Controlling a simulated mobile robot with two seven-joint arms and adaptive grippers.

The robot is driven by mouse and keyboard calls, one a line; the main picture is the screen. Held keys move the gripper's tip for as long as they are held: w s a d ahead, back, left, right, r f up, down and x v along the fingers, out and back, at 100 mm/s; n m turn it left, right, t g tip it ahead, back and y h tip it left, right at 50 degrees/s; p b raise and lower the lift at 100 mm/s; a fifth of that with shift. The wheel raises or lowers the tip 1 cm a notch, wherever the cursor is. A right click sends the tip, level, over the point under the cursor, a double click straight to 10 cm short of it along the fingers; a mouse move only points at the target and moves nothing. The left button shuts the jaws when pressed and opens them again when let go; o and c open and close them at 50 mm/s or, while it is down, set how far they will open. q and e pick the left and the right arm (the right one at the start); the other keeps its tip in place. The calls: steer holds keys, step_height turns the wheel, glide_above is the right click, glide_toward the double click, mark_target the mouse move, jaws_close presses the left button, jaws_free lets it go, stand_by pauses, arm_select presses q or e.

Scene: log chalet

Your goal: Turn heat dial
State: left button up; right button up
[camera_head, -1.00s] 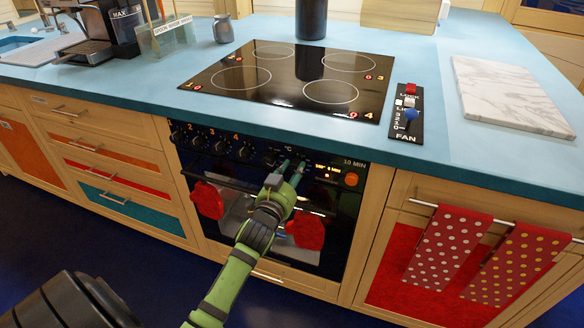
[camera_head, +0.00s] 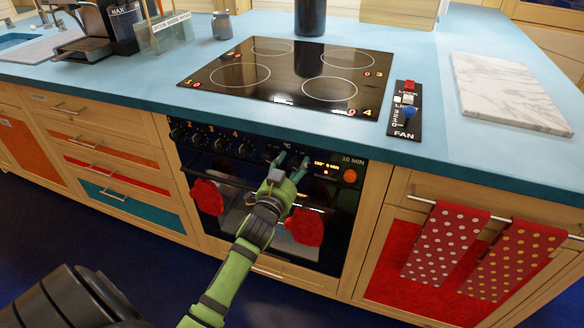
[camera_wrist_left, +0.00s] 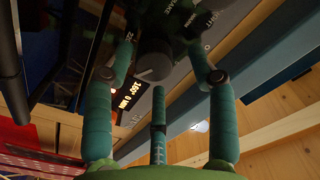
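The oven control panel (camera_head: 215,140) runs along the front under the counter edge, with a row of dark knobs. My left gripper (camera_head: 292,160) is at this panel, its green fingers pointing at the part marked °C, left of the lit display (camera_head: 326,166). In the left wrist view a dark round dial with a grey face (camera_wrist_left: 154,67) sits between the spread fingers of my left gripper (camera_wrist_left: 160,50). The fingers are open around the dial; I cannot tell whether they touch it. The display beside it reads about 160° and 0 min. My right gripper is not in view.
The cooktop (camera_head: 290,75) lies above the oven. Red mitts (camera_head: 305,226) hang at the oven door near my left arm. An orange button (camera_head: 350,176) is right of the display. Dotted towels (camera_head: 446,245) hang on a rail at the right.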

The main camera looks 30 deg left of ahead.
arm_select(q)
steer(key=shift+s+f, duration=0.15)
steer(key=shift+s, duration=0.05)
steer(key=v, duration=1.1)
steer(key=shift+s+r, duration=0.2)
steer(key=shift+s, duration=0.15)
steer(key=shift+d, duration=0.2)
